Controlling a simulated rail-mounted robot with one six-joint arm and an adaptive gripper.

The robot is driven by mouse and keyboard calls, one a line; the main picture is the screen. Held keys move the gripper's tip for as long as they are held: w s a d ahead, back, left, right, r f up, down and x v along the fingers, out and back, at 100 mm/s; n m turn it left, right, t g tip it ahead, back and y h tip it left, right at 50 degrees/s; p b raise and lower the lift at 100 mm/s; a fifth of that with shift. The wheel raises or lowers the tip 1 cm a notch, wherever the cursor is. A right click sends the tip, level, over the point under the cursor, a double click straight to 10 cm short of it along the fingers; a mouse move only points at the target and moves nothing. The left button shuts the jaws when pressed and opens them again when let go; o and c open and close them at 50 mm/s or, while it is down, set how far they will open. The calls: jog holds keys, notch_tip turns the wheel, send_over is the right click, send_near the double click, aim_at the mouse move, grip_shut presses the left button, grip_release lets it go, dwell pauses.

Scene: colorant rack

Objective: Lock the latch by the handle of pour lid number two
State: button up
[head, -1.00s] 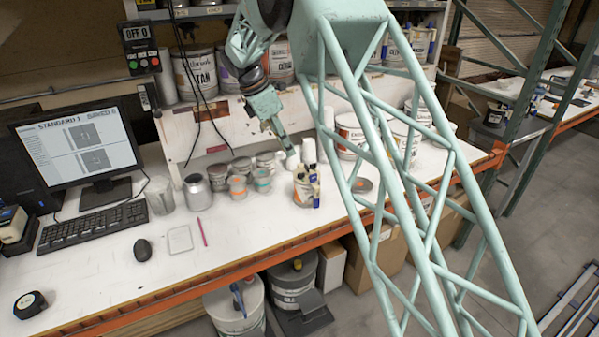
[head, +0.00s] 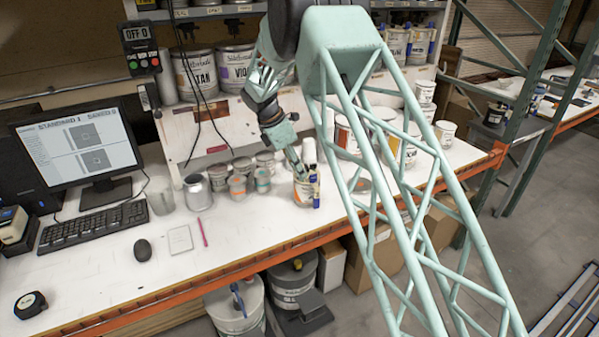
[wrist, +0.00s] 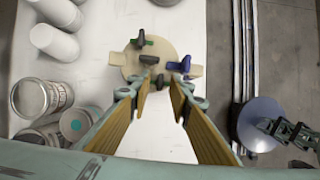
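I cannot read a lid number or tell which piece is the latch. My gripper (wrist: 160,84) is open and empty, its fingertips near the lid's edge; contact is unclear. In the head view my gripper (head: 298,171) is right at the can's top, partly covering it.
White cups (wrist: 54,42) and paint cans (wrist: 40,97) stand to the left in the wrist view. The table's edge lies at the right, with a round blue-grey lid (wrist: 261,122) beyond it. A monitor (head: 80,150) and keyboard (head: 92,227) stand at left.

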jog(key=shift+d+f, duration=0.15)
jog(key=shift+f, duration=0.2)
jog(key=shift+w, duration=0.1)
grip_shut()
